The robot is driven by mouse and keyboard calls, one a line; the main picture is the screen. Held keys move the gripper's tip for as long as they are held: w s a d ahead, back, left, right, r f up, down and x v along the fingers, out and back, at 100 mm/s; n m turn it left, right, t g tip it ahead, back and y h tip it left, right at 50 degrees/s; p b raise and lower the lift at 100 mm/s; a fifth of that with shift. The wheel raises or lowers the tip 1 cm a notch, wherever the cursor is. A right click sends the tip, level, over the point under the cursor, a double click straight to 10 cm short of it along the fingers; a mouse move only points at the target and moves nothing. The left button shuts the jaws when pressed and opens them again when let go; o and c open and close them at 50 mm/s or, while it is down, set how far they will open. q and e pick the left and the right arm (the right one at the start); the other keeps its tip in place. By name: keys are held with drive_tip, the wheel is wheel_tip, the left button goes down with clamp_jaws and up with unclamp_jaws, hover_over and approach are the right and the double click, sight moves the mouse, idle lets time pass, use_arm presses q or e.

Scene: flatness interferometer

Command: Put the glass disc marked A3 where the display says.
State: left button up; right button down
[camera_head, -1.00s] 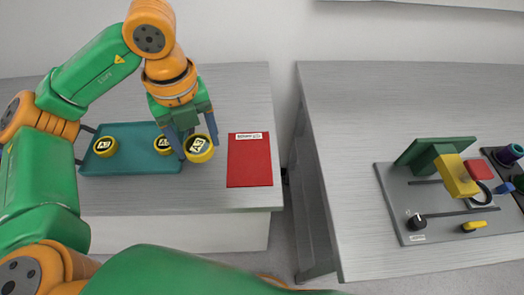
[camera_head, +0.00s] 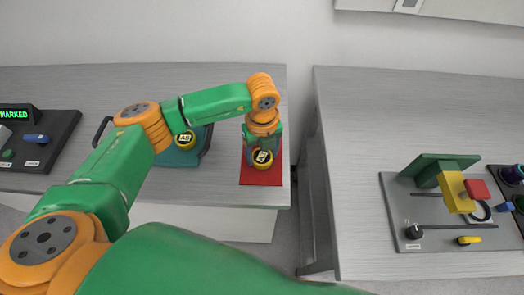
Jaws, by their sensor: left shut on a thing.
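My left gripper (camera_head: 262,147) points down over the red mat (camera_head: 262,178), shut on a yellow-rimmed disc (camera_head: 262,159) with a dark, white-marked face. I cannot read its mark surely, nor tell whether it touches the mat. Another yellow-rimmed disc (camera_head: 186,139) shows on the teal tray (camera_head: 180,158); my left arm hides much of this tray. A display (camera_head: 15,114) at the far left shows the green word "MARKED"; the rest of its text is cut off. My right gripper is not in view.
On the right bench, a grey instrument plate (camera_head: 402,200) carries a green stand (camera_head: 428,167), a yellow block (camera_head: 457,192), a black knob (camera_head: 413,232) and a yellow lever (camera_head: 469,240). A gap separates the benches. The right bench's left part is clear.

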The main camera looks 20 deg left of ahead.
sight(262, 156)
use_arm(q)
drive_tip(key=o, duration=1.4)
drive_tip(key=shift+r, duration=0.1)
drive_tip(key=shift+r, duration=0.3)
wheel_tip(262, 156, up, 12)
drive_tip(key=b, duration=0.3)
drive_tip(key=shift+f, duration=0.2)
